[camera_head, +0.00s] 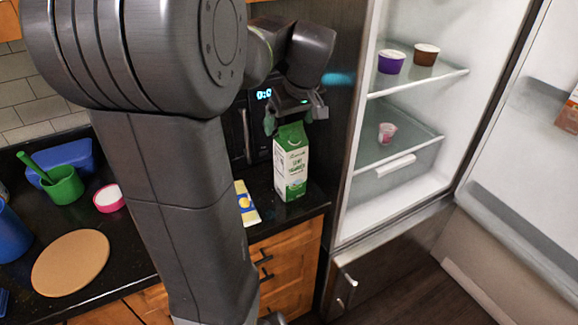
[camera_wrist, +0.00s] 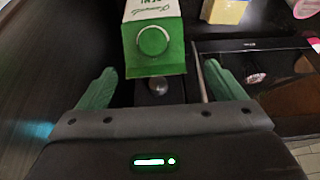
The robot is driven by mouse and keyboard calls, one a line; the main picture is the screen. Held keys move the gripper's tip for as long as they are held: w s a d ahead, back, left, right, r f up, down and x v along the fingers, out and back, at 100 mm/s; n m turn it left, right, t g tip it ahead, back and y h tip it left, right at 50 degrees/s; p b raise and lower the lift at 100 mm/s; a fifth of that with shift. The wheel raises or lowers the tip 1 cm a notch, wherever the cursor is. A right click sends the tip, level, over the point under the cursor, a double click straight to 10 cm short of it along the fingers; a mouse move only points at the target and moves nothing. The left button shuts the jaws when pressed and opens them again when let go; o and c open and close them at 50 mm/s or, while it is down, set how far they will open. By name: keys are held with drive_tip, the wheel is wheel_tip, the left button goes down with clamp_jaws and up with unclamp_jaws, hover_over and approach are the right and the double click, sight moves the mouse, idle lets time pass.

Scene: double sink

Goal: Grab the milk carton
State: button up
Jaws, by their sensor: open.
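The milk carton (camera_head: 291,163) is green and white with a gabled top. It stands upright on the dark counter, beside the open fridge. My gripper (camera_head: 293,120) is at the height of the carton's top in the head view. In the wrist view the carton (camera_wrist: 153,40) shows its green sloped top with a round cap, ahead of my gripper (camera_wrist: 160,88). The green fingers are spread wide to the left and right, with the carton's top between and beyond them. Nothing is held. The head view does not clearly show whether a finger touches the carton.
The open fridge (camera_head: 400,200) stands right of the carton, with cups on its shelves. A dark microwave (camera_head: 240,128) is behind. A yellow and white package (camera_head: 246,203) lies left of the carton. A round board (camera_head: 70,262), green mug (camera_head: 63,186) and pink bowl (camera_head: 109,198) are further left.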

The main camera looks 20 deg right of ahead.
sight(290, 127)
drive_tip(key=shift+w+d, duration=0.25)
drive_tip(key=shift+w, duration=0.05)
drive_tip(key=shift+a+f, duration=0.1)
drive_tip(key=shift+f, duration=0.1)
drive_tip(key=x, duration=0.2)
drive_tip(key=p+x, duration=0.1)
drive_tip(key=x, duration=0.1)
drive_tip(key=shift+s+f, duration=0.1)
drive_tip(key=shift+f, duration=0.25)
clamp_jaws()
drive_tip(key=shift+r, duration=0.1)
